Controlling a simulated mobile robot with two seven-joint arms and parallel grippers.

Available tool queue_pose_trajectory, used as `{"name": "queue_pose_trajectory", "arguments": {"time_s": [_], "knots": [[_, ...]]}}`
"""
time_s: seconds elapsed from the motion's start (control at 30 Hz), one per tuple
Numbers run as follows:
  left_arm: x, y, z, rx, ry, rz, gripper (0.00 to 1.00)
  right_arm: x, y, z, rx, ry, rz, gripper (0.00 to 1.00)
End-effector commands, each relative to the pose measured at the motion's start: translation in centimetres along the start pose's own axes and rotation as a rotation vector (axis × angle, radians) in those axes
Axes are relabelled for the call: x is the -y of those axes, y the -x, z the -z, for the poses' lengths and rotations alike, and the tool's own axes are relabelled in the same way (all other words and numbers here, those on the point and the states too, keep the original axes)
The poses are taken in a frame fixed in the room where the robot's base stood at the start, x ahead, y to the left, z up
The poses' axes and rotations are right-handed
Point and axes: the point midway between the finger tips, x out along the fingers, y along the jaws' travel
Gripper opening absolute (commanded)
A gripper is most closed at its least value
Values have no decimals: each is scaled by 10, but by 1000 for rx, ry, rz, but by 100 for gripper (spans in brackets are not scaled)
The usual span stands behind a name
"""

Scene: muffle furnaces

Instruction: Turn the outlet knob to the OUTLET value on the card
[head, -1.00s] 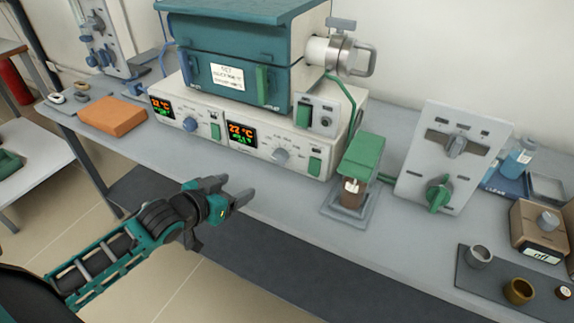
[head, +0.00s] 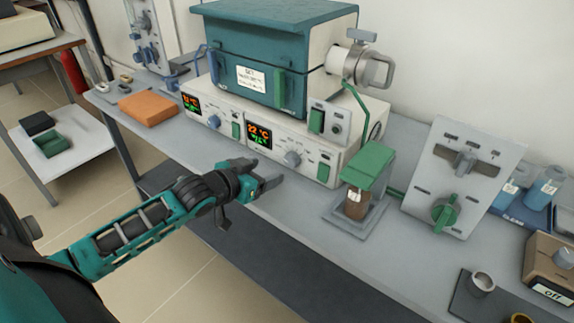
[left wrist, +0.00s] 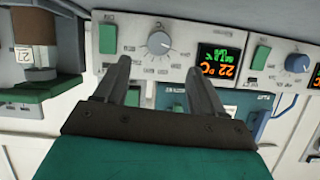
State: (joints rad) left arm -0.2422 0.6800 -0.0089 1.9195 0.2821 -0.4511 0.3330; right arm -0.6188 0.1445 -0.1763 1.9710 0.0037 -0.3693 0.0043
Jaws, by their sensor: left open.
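A white card (head: 251,77) is stuck on the teal furnace front; its print is too small to read. A sloped grey panel (head: 425,190) at the right carries a green knob (head: 444,212) low down and a grey lever-like knob (head: 466,161) above it. Their labels are not legible, so I cannot tell which is the outlet knob. My left gripper (head: 268,174) is open and empty, over the front of the bench, before the furnace controls and well left of the panel. In the left wrist view its open fingers (left wrist: 160,70) point at the controls, shown upside down.
The furnace control base has a 22 °C display (head: 259,135), a grey dial (head: 292,158) and green switches. A green-topped stand with a brown container (head: 357,203) sits between my left gripper and the panel. An orange block (head: 148,107) lies at the left. Bottles (head: 543,187) stand right.

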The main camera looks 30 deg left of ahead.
Motion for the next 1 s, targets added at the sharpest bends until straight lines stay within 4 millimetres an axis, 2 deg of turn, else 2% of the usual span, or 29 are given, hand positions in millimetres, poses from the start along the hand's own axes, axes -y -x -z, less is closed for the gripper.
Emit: {"name": "queue_pose_trajectory", "arguments": {"time_s": [0.3, 0.53, 0.73, 1.0], "knots": [[0, -53, -1, -2, 1, 1, 69, 4, -7, -6, 4, -5, 11, 43], [0, -85, -1, -2, 1, 0, 69, 6, -10, -2, -6, -8, 16, 43], [0, -100, -1, 0, 1, 0, 69, 8, -12, -4, -3, -7, 20, 43], [-1, -103, -1, 1, 0, -1, 69, 7, -12, -2, -7, -2, 23, 43]]}}
